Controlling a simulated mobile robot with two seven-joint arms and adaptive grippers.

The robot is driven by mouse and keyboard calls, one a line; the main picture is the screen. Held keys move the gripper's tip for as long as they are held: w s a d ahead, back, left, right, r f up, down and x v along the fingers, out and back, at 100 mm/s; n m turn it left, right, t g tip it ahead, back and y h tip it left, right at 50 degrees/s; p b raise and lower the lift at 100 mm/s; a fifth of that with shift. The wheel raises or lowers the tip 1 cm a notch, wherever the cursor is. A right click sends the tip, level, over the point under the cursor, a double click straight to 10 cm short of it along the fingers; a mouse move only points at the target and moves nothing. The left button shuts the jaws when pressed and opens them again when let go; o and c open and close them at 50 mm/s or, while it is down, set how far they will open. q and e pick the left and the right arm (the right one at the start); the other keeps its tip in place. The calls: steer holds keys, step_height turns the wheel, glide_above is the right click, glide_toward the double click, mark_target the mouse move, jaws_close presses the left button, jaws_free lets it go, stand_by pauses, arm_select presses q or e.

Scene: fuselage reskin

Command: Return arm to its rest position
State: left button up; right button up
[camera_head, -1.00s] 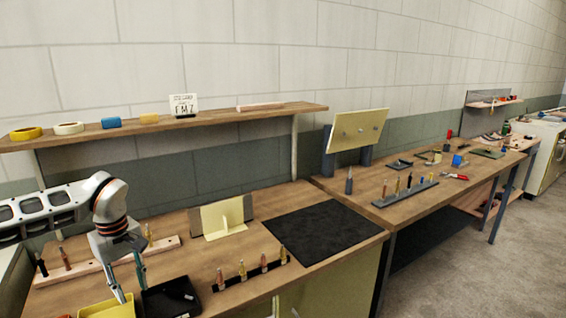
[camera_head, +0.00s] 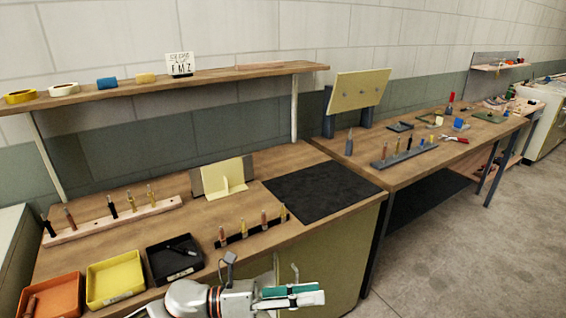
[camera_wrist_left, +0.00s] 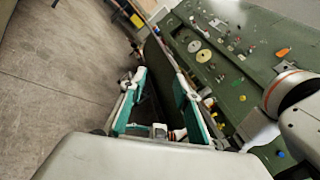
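My left arm comes in at the bottom of the head view. Its gripper (camera_head: 300,296) is in front of the near bench edge, in front of the cabinet side, apart from the bench. In the left wrist view its two teal-padded fingers stand apart, and the left gripper (camera_wrist_left: 160,88) is open with nothing held between them. My right gripper does not show in either view.
The wooden bench holds an orange tray (camera_head: 50,298), a yellow tray (camera_head: 116,302), a black tray (camera_head: 160,270) and a dark mat (camera_head: 345,188). A wooden tool rack (camera_head: 85,228) stands behind. Open floor (camera_head: 470,260) lies to the right.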

arm_select(q)
steer(key=w+a+f+n+t+y, duration=0.25)
steer(key=a+n+t, duration=0.35)
steer(key=n, duration=0.6)
steer(key=w+a+f+n+t+y, duration=0.2)
steer(key=a+f+n+t+y, duration=0.2)
steer(key=n+t, duration=0.55)
steer(key=s+a+f+n+g+y, duration=0.1)
steer(key=s+a+f+n+y, duration=0.1)
steer(key=f+n, duration=0.4)
steer(key=s+a+f+n+g+y, duration=0.2)
steer(key=s+a+f+n+y, duration=0.1)
steer(key=a+f+n, duration=0.3)
steer(key=shift+s+a+f+n+y, duration=0.25)
steer(key=shift+s+a+n+y, duration=0.1)
steer(key=shift+a+n+y, duration=0.3)
steer(key=s+a+f+n+g+y, duration=0.1)
steer(key=s+a+f+n, duration=0.1)
steer(key=s+f, duration=0.1)
steer(key=s+a+f+n+g+y, duration=0.1)
steer(key=s+a+f+n, duration=0.1)
steer(key=s+a+f, duration=0.1)
steer(key=s+a+f+n+g+y, duration=0.1)
steer(key=s+a+f+n, duration=0.1)
steer(key=s+f, duration=0.2)
steer(key=shift+s+a+n+g, duration=0.25)
steer(key=shift+s+a+n, duration=0.05)
steer(key=shift+s, duration=0.2)
steer(key=shift+c, duration=1.1)
